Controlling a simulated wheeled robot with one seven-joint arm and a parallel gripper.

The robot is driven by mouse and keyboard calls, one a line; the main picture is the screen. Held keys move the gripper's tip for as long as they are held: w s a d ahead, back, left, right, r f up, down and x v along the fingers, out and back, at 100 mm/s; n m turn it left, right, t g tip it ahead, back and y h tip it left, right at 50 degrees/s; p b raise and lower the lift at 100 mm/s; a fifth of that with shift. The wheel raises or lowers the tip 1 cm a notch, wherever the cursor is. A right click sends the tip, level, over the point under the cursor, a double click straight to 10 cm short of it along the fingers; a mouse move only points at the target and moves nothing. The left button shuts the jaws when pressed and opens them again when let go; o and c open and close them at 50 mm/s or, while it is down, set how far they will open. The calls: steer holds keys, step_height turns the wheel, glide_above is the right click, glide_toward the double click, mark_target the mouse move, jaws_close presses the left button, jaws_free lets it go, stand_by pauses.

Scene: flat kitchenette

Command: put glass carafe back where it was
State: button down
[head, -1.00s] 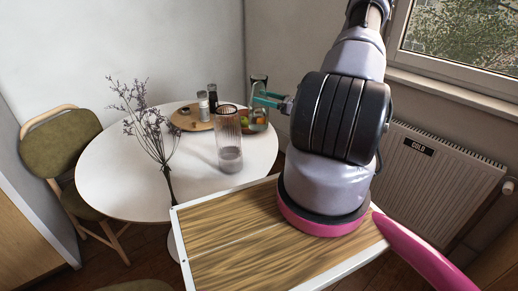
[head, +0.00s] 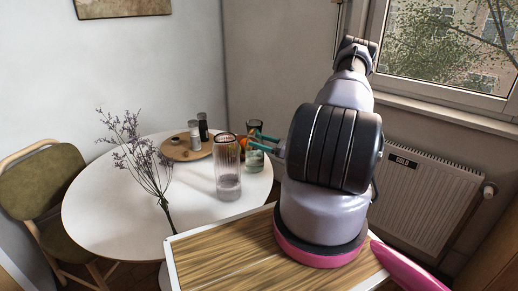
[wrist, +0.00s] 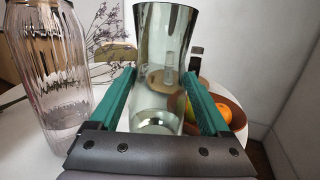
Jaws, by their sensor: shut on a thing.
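The glass carafe (head: 255,157) is a tall, clear, slightly smoky vessel, widest at its top. It is upright at the right side of the round white table (head: 110,205). My gripper (head: 262,144) reaches it from the right with green fingers. In the wrist view the carafe (wrist: 165,70) stands between both fingers of my gripper (wrist: 165,95), which is shut on it. I cannot tell whether its base touches the table.
A ribbed glass vessel (head: 228,180) with clear liquid stands close left of the carafe. A fruit bowl (wrist: 234,112) is just behind. A round wooden board (head: 180,150) holds dark and pale shakers. Purple sprigs (head: 140,155) rise at the front. The table's left part is clear.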

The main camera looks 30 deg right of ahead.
steer(key=shift+f, duration=1.4)
jaws_free()
steer(key=v, duration=1.2)
steer(key=s+a+r+n+g+h, duration=0.1)
steer(key=a+r+n+g+h, duration=0.1)
steer(key=a+r+n+g, duration=0.85)
steer(key=s+a+r+n+g+h, duration=0.1)
steer(key=a+r+n+g, duration=0.3)
steer(key=r, duration=1.2)
steer(key=s+a+r+n+t+h, duration=0.4)
steer(key=s+a+r, duration=0.1)
steer(key=s+r, duration=0.3)
steer(key=s+a+r+n+t+h, duration=0.3)
steer(key=s+a+r+n+h, duration=0.1)
steer(key=s+r, duration=0.4)
step_height(320, 180, up, 3)
steer(key=shift+a+f+n+t, duration=0.2)
steer(key=shift+a+n+t, duration=0.15)
